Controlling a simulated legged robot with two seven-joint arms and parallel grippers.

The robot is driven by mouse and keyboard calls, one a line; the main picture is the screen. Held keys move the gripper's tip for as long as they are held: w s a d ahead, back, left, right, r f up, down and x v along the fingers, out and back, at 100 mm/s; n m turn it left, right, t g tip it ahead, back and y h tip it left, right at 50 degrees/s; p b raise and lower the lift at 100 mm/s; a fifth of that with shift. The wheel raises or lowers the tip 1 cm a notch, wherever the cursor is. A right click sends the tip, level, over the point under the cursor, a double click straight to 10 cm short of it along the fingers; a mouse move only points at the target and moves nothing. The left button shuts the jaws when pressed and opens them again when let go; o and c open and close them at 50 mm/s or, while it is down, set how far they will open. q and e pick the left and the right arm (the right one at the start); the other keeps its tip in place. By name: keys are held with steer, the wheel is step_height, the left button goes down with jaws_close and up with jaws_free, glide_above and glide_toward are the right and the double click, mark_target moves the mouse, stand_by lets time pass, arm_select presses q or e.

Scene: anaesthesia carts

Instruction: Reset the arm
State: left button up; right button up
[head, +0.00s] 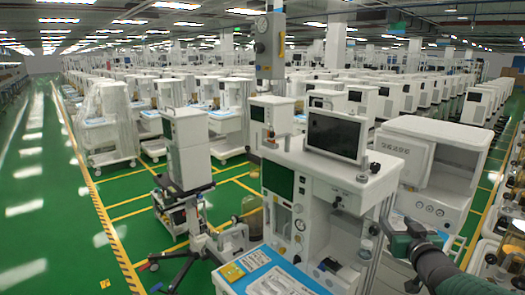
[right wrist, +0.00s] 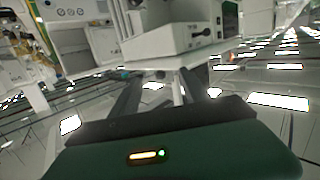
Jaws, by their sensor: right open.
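My right arm (head: 440,268), dark green and grey, comes in from the lower right in the head view. Its gripper (head: 388,222) points up and left, beside the right side of the nearest white anaesthesia cart (head: 322,165). In the right wrist view the two dark fingers of this gripper (right wrist: 154,90) are spread apart, with nothing between them. A white machine shows beyond them, tilted in the picture. Whether the fingers touch the cart cannot be told. My left arm and gripper are not in the head view.
The nearest cart has a monitor (head: 335,135) on top and a blue-topped work surface (head: 278,280) in front. A second white machine (head: 430,180) stands right of it. A wheeled stand (head: 182,160) is on the left. Green floor (head: 50,200) lies open at far left.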

steer(key=s+a+f+g+b, duration=0.1)
steer(key=s+a+f+g, duration=0.4)
steer(key=f, duration=0.5)
steer(key=s+a+f+g+b, duration=0.2)
steer(key=s+a+f, duration=0.2)
steer(key=s+f, duration=0.5)
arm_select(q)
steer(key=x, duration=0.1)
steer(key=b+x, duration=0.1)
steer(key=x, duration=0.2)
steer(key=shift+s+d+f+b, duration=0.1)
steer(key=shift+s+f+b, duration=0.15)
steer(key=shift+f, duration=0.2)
arm_select(e)
steer(key=s+a+f+g, duration=0.3)
steer(key=s+f, duration=0.4)
steer(key=s, duration=0.2)
steer(key=s+a+f+g+y, duration=0.1)
steer(key=s+a+f+g, duration=0.2)
steer(key=s+f, duration=0.3)
steer(key=s+a, duration=0.1)
steer(key=s, duration=0.2)
steer(key=shift+f+n+g, duration=0.4)
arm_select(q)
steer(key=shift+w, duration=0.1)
arm_select(e)
steer(key=shift+w, duration=0.15)
steer(key=shift+a, duration=0.1)
